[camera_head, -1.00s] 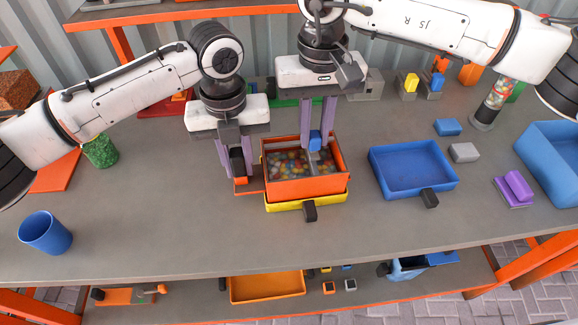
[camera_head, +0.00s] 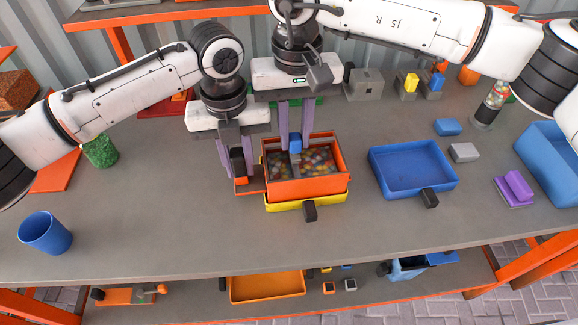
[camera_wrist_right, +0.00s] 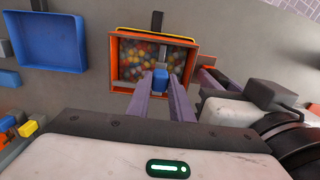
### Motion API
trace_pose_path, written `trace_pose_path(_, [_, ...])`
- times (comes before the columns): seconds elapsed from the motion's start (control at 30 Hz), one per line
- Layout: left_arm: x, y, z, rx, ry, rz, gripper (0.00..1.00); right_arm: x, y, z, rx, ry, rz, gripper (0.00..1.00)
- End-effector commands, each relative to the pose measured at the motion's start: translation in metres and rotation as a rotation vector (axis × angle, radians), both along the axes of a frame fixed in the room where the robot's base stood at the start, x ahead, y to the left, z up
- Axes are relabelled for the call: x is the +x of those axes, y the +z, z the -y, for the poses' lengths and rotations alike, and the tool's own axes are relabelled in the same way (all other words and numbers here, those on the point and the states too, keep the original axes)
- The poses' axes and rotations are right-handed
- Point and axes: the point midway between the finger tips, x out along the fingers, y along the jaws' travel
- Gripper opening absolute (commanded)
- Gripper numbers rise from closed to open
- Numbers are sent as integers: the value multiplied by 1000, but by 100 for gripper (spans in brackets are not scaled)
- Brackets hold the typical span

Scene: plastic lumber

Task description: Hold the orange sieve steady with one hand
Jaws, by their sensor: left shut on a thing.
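The orange sieve (camera_head: 308,188) sits on a yellow tray (camera_head: 318,203) at mid-table, filled with small multicoloured pieces (camera_head: 318,161). My left gripper (camera_head: 237,168) is shut on the sieve's dark handle at its left side. My right gripper (camera_head: 295,146) is shut on the blue grip (camera_head: 295,142) of a tool over the left part of the sieve. The tool's lower end is hard to make out. In the right wrist view the blue grip (camera_wrist_right: 161,77) lies between the fingers, with the sieve's orange rim (camera_wrist_right: 117,60) around the pieces.
A blue tray (camera_head: 412,168) with a dark handle stands to the right of the sieve. A blue cup (camera_head: 45,232) and a green cylinder (camera_head: 101,151) are at the left. A purple block (camera_head: 514,190) and a large blue bin (camera_head: 552,165) are at the right. The table front is clear.

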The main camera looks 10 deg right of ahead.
Motion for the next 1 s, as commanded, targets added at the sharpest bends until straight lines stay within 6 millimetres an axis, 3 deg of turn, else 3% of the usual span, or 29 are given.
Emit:
trace_pose_path(0.03, [0,0,1,-1,-2,-1,0,0,1,0,2,0,2,28])
trace_pose_path(0.1, [0,0,0,-1,-1,-1,0,0,1,0,1,0,2,40])
trace_pose_path(0.43, [0,0,0,-1,-1,-1,0,0,3,1,-1,-1,1,40])
trace_pose_path(1.0, [0,0,0,0,1,0,0,0,58,0,-1,0,2,40])
